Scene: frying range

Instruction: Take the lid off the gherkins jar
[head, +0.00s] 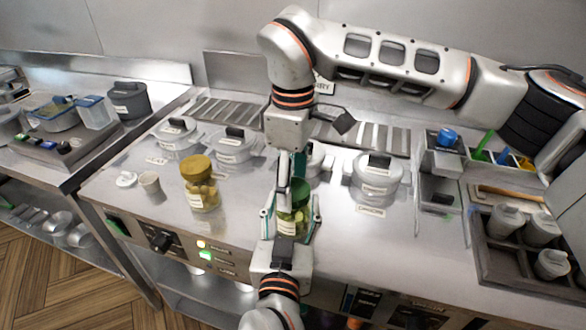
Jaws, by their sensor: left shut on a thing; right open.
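A glass jar with a green lid (294,190) stands on the steel counter in the middle of the head view. Its pale label is too small to read, but I take it as the gherkins jar (290,226). My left gripper (289,213) reaches in from the front and is shut around the jar's body, one finger on each side. My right gripper (292,182) comes down from above, open, with its fingers at the lid. Whether they touch the lid is hard to tell. The lid sits on the jar, partly hidden by my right gripper.
Lidded pots (377,182) stand behind and to the right. A dark tray with shakers (490,265) lies far right. The counter's front between the jars is clear.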

